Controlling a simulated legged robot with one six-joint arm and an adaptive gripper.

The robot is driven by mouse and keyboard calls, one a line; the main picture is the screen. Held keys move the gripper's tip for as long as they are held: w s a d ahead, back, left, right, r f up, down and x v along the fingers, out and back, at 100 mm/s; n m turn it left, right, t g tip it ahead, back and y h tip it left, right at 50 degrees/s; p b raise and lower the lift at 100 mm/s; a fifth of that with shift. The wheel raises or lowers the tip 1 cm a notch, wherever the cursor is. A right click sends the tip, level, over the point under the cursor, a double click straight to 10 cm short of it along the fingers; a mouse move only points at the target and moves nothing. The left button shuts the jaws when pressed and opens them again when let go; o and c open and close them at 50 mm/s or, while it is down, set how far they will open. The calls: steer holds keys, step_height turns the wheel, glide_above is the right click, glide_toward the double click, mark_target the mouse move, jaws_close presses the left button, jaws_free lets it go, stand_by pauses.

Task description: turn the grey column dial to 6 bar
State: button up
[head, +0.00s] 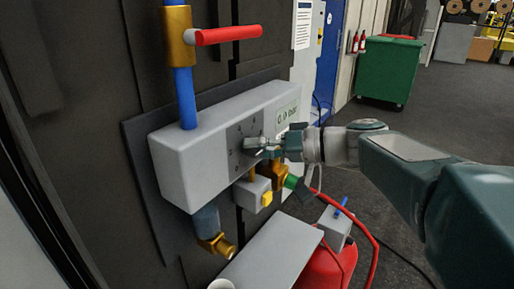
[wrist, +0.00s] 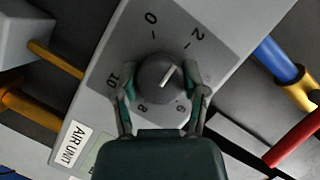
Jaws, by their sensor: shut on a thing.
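The grey dial (wrist: 157,75) sits on a dark square scale plate (wrist: 128,40) in the wrist view. Its white pointer line is tilted up and right, towards the 2. The marks 0, 2, 6, 8 and 10 show around it; the 4 is hidden behind the right finger. My gripper (wrist: 160,82) is shut on the dial, one finger on each side. In the head view my gripper (head: 262,146) reaches the front of the grey air unit box (head: 185,158) from the right and mostly covers the dial. A small display (head: 288,113) on the box appears to read 0.0 bar.
A blue pipe with a red lever (head: 228,35) rises from the box. Below are brass fittings (head: 216,244), a green connector (head: 291,182) and a red hose (head: 371,258). A red tank (head: 330,268) stands underneath. A green bin (head: 388,70) stands farther back on open floor.

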steer(key=m+y, duration=0.2)
steer(key=m, duration=0.3)
steer(key=shift+f, duration=0.15)
steer(key=m+y, duration=0.1)
steer(key=m, duration=0.2)
steer(key=m+y, duration=0.1)
steer(key=m, duration=0.2)
steer(key=shift+t, duration=0.4)
steer(key=m+t, duration=0.1)
steer(key=m, duration=0.3)
steer(key=m+t+y, duration=0.1)
steer(key=m+t, duration=0.1)
steer(key=m, duration=0.1)
steer(key=shift+f+m, duration=0.15)
steer(key=shift+m, duration=0.25)
steer(key=m+t, duration=0.2)
steer(key=m, duration=0.1)
steer(key=m+t+h, duration=0.1)
steer(key=m+t, duration=0.1)
steer(key=m, duration=0.2)
steer(key=shift+m, duration=0.3)
steer(key=shift+h, duration=0.3)
steer(key=o, duration=1)
steer(key=shift+o, duration=0.7)
